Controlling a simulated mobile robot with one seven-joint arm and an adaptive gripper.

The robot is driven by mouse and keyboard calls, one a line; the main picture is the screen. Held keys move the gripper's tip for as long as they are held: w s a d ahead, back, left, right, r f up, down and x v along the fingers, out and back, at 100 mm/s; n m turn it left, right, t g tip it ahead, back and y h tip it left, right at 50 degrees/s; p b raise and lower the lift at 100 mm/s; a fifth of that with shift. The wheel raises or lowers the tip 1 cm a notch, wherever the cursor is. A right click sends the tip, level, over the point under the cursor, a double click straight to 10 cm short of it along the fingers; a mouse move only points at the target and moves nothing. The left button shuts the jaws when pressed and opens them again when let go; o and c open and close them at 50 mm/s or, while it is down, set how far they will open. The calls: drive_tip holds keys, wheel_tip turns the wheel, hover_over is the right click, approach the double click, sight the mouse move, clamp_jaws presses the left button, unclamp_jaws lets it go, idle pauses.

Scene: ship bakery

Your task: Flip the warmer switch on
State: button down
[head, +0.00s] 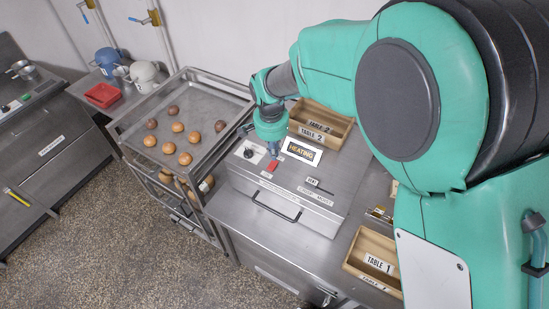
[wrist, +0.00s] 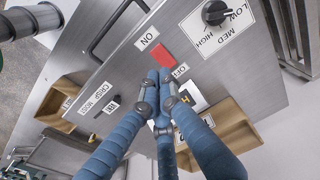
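The warmer (head: 325,220) is a steel box on the counter with a front handle. Its red switch (head: 271,166) is on the top panel; in the wrist view the switch (wrist: 166,54) lies between an ON label (wrist: 148,38) and an OFF label (wrist: 180,70). Which side is pressed in, I cannot tell. My gripper (head: 273,152) points down at the switch. In the wrist view its blue fingertips (wrist: 160,76) are together, empty, at the switch's edge on the OFF side; contact is unclear. A HEATING sign (head: 302,151) shows yellow letters on black.
A black LOW-MED-HIGH knob (wrist: 215,12) and a CRISP-MOIST slider (head: 319,186) share the panel. Wooden TABLE 2 (head: 322,118) and TABLE 1 (head: 365,241) trays lie behind and to the right. A rack (head: 215,97) with several buns stands left.

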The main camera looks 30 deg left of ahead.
wheel_tip(320, 180, up, 8)
drive_tip(key=shift+s+r, duration=0.2)
drive_tip(key=shift+s, duration=0.2)
idle(0.3)
drive_tip(key=d+r+t+y+b, duration=0.1)
drive_tip(key=d+r+b, duration=0.3)
drive_tip(key=d, duration=1.1)
drive_tip(key=d+r+t+b, duration=0.1)
drive_tip(key=d+r+b, duration=0.3)
drive_tip(key=d, duration=1.2)
drive_tip(key=s+d+f+t+b, duration=0.1)
drive_tip(key=s+d+f+b, duration=0.1)
drive_tip(key=s+d, duration=0.6)
drive_tip(key=s+d+f+t+h+b, duration=0.1)
drive_tip(key=s+d+f+b, duration=0.2)
drive_tip(key=s+d, duration=0.6)
drive_tip(key=d+b, duration=0.1)
drive_tip(key=d, duration=0.3)
drive_tip(key=shift+d+t, duration=0.3)
